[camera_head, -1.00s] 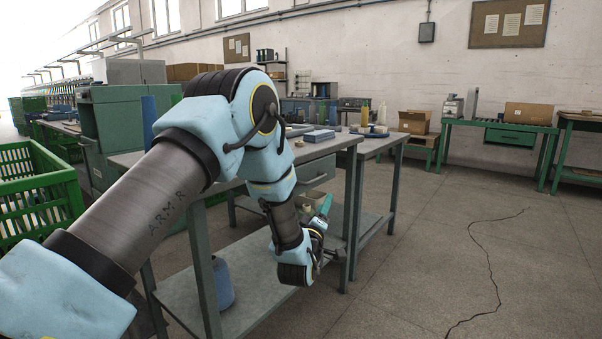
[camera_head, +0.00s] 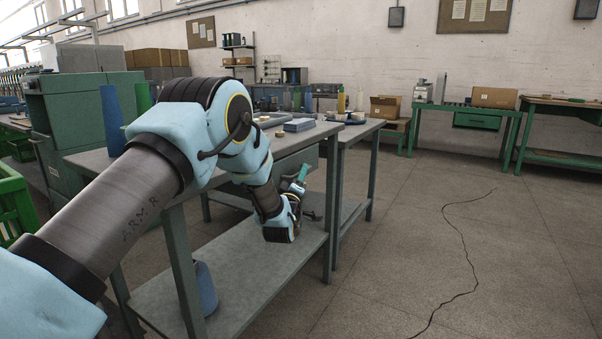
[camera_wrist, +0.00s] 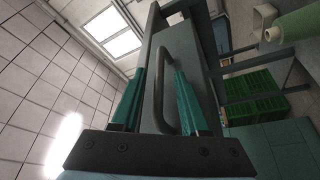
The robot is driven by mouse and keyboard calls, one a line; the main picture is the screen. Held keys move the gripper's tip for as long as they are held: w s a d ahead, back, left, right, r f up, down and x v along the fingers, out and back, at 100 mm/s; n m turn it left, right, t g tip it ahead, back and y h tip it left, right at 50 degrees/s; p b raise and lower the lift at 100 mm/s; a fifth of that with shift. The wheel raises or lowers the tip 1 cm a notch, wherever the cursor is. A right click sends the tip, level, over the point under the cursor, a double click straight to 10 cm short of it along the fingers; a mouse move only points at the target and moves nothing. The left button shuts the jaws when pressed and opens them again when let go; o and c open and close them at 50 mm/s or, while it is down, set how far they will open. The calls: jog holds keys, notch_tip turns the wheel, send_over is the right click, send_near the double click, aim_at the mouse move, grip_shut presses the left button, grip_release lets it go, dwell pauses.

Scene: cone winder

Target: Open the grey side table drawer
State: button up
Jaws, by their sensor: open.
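The grey side table (camera_head: 92,160) stands in front of me, with its drawer (camera_head: 300,156) under the top, partly hidden by my arm in the head view. The drawer looks shut. My gripper (camera_head: 301,180) is at the drawer front in the head view. In the wrist view its two teal fingers are open, and the dark bar handle (camera_wrist: 157,88) shows in the gap between them. The grey drawer front (camera_wrist: 203,62) is beyond the handle. I cannot tell whether either finger touches the handle.
Blue and green cones (camera_head: 112,118) and a small blue box (camera_head: 299,125) stand on the top. A green crate (camera_head: 14,205) is at left.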

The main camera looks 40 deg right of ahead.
jog(key=shift+x, duration=1.05)
grip_shut()
dwell(0.7)
